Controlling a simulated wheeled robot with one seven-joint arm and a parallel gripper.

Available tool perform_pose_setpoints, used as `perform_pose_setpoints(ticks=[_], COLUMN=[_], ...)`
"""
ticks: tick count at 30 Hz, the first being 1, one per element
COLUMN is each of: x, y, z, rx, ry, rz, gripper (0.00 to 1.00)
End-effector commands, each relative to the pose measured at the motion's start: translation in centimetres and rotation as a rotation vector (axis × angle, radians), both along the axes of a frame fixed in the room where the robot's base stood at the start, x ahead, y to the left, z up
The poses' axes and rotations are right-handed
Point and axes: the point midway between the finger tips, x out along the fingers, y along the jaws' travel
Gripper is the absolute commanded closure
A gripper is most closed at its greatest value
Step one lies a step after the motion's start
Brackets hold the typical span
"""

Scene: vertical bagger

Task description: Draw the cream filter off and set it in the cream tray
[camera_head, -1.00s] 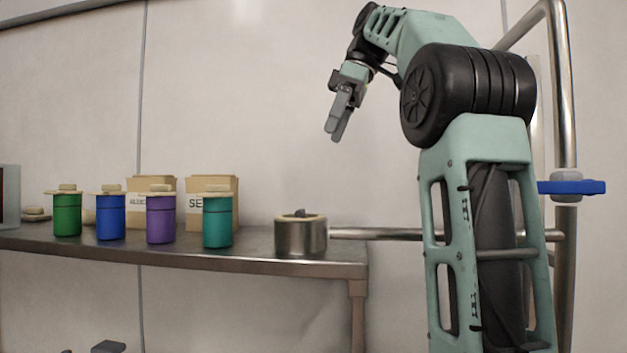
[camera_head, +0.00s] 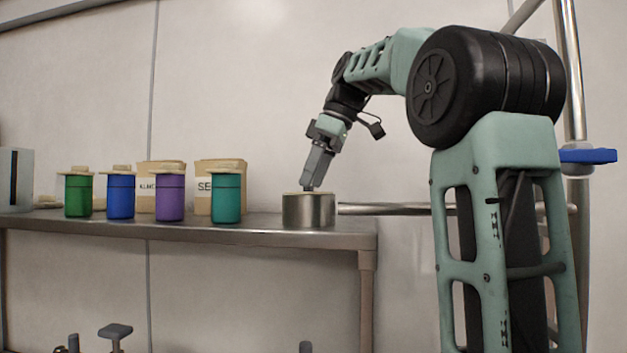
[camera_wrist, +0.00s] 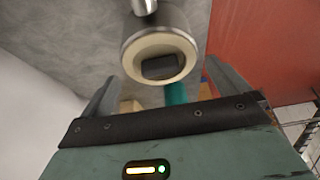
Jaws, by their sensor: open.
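A round steel housing (camera_head: 309,211) stands at the right end of the steel shelf. In the wrist view its top shows a cream ring (camera_wrist: 136,66) around a dark block-shaped grip (camera_wrist: 162,67), which appears to be the cream filter seated in the housing. My gripper (camera_head: 309,184) points down at the housing's top in the head view. In the wrist view my open gripper (camera_wrist: 161,78) has one finger on each side of the dark grip, with visible space between. Whether the fingertips touch anything is unclear. I cannot make out a cream tray.
Green (camera_head: 78,197), blue (camera_head: 121,197), purple (camera_head: 170,197) and teal (camera_head: 226,198) canisters with tan tops stand on the shelf (camera_head: 270,239) left of the housing. Cardboard boxes (camera_head: 220,178) stand behind them. A steel pipe (camera_head: 400,209) runs right from the housing.

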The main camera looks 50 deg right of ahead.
Motion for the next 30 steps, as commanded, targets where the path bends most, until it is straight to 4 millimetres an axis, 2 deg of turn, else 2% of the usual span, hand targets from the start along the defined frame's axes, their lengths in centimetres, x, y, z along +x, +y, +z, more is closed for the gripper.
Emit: perform_pose_setpoints(ticks=[4, 13, 14, 15, 18, 30], x=[0.25, 0.37, 0.36, 0.36, 0.36, 0.36], y=[0.16, 0.21, 0.20, 0.20, 0.20, 0.21], z=[-0.86, -1.09, -1.08, -1.08, -1.07, -0.52], rx=[0.000, -0.001, -0.001, -0.001, -0.001, -0.001], ry=[0.000, 0.000, 0.000, 0.000, 0.000, 0.000], rz=[-0.001, 0.000, 0.000, 0.000, 0.000, 0.000], gripper=[0.00, 0.00, 0.03, 0.14, 0.38, 0.39])
